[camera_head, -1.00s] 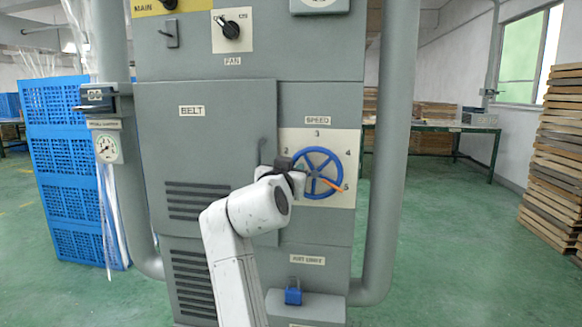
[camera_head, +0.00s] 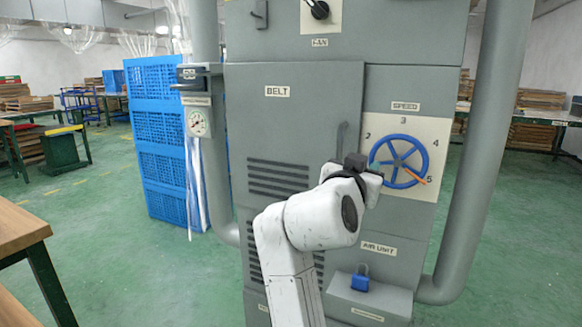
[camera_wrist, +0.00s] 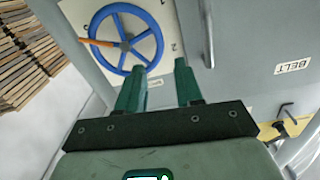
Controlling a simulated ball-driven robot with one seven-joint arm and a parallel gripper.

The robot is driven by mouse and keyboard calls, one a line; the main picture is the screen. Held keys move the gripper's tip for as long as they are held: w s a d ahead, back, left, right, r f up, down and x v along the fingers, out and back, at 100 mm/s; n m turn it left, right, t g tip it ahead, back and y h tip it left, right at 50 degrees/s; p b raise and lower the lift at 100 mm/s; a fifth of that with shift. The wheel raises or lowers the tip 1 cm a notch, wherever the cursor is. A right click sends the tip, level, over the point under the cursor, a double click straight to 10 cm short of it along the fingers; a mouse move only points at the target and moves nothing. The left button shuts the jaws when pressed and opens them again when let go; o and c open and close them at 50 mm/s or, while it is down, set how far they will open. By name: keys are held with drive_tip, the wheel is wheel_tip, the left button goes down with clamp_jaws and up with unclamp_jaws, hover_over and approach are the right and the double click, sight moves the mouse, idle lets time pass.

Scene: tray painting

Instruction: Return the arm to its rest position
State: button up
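My gripper (camera_head: 378,168) is at the left edge of the blue handwheel (camera_head: 399,161) on the SPEED panel in the head view; its fingertips are barely visible there. In the wrist view my gripper (camera_wrist: 158,78) shows two green fingers spread apart with nothing between them. The handwheel (camera_wrist: 125,44) lies ahead of the fingers, up and to the left; no finger is around its rim. The wheel's orange pointer (camera_head: 414,177) is near the 5. My white arm is bent and extended forward to the cabinet.
The grey cabinet (camera_head: 300,115) fills the middle, with a vertical handle (camera_head: 341,140) left of the wheel. A thick pipe (camera_head: 483,150) runs on the right. A blue padlock (camera_head: 361,279) sits below. Blue crates (camera_head: 162,150) and a wooden table (camera_head: 20,226) stand left, with green floor clear between.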

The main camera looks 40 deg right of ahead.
drive_tip(key=s+a+f+n+y, duration=0.2)
drive_tip(key=a+f+n+y, duration=0.1)
drive_tip(key=f, duration=0.8)
drive_tip(key=s+a+f+n+y, duration=0.2)
drive_tip(key=f+n+y, duration=0.15)
drive_tip(key=f, duration=0.65)
drive_tip(key=s+a+f+n+y, duration=0.1)
drive_tip(key=a+f+n+y, duration=0.25)
drive_tip(key=f, duration=0.75)
drive_tip(key=s+a+f+n+g+y, duration=0.2)
drive_tip(key=s+a+f+g+y, duration=0.15)
drive_tip(key=s+a+f, duration=0.4)
drive_tip(key=s+a+f+n+g+y, duration=0.25)
drive_tip(key=s+a+f+y, duration=0.2)
drive_tip(key=s+f, duration=0.55)
wheel_tip(320, 180, up, 27)
drive_tip(key=s+h+p, duration=0.1)
drive_tip(key=p, duration=2.5)
drive_tip(key=shift+s+a+r+t, duration=0.15)
drive_tip(key=shift+s+a+t, duration=0.1)
drive_tip(key=shift+t, duration=0.15)
drive_tip(key=shift+d, duration=0.1)
